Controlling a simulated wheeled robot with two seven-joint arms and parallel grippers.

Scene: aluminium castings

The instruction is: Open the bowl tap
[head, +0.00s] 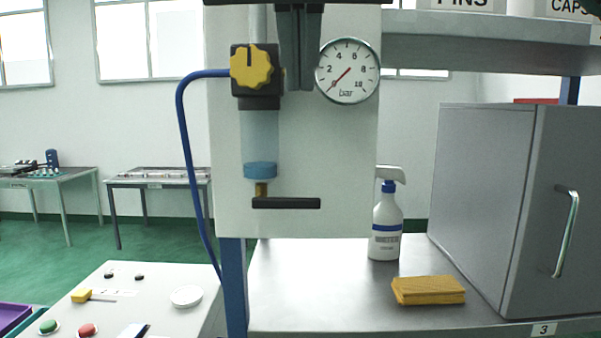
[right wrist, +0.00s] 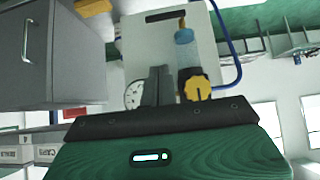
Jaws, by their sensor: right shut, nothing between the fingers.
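The bowl tap is a black lever (head: 286,203) lying level under a brass fitting (head: 261,188), at the bottom of the clear bowl (head: 260,130) with its blue base (head: 260,170). The lever also shows near the top of the upside-down right wrist view (right wrist: 167,16). My right gripper (head: 299,86) is shut and empty. It hangs in front of the white panel, between the yellow knob and the gauge, well above the lever and apart from it. Its fingers also show in the right wrist view (right wrist: 157,72). My left gripper is in no view.
A yellow knob (head: 251,66) and a pressure gauge (head: 347,71), needle near zero, flank my gripper. A blue hose (head: 184,130) runs down the left. The space before the lever looks clear.

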